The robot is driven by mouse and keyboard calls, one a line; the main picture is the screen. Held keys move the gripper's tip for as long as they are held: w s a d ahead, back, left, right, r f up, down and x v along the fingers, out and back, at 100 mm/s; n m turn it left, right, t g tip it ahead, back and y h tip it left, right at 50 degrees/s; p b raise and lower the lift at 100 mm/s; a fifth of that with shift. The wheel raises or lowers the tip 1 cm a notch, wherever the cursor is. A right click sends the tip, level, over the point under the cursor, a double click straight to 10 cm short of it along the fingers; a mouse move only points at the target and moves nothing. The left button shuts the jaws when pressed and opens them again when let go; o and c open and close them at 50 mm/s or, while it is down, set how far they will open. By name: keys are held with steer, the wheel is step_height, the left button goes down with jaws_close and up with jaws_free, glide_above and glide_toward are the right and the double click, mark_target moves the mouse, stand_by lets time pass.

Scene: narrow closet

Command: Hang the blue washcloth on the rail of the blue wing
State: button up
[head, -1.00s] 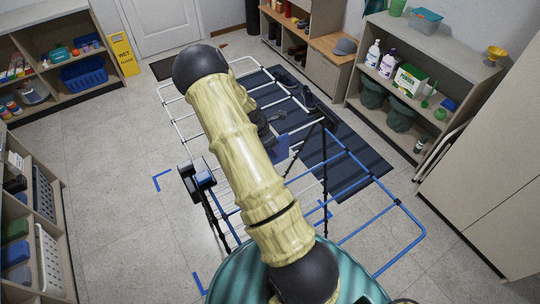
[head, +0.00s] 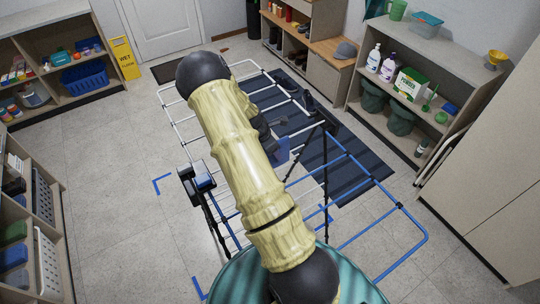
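A folding drying rack stands on the floor in the head view, with a white wing at the far left and a blue wing (head: 408,207) at the right. The blue wing is spread out, and its visible rails look bare. My arm crosses the middle of the picture and hides part of the rack. My gripper (head: 266,134) shows only as dark parts beside the arm; its fingers are not clear. A small blue patch (head: 283,151), perhaps the blue washcloth, shows just below it, over the rack's middle. I cannot tell whether the gripper holds it.
A dark striped mat (head: 357,178) lies under the rack. A shelf with bottles and a powder box (head: 409,82) stands at the right, beside a tall cabinet (head: 490,190). More shelves line the left. The floor at left is open, with blue corner marks.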

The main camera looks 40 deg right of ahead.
steer(key=shift+s+f, duration=0.1)
steer(key=shift+f, duration=0.05)
stand_by(0.3)
steer(key=c, duration=1)
steer(key=shift+c, duration=0.2)
step_height(320, 180, up, 19)
steer(key=b, duration=0.3)
steer(key=shift+f+b, duration=0.2)
steer(key=shift+b, duration=0.2)
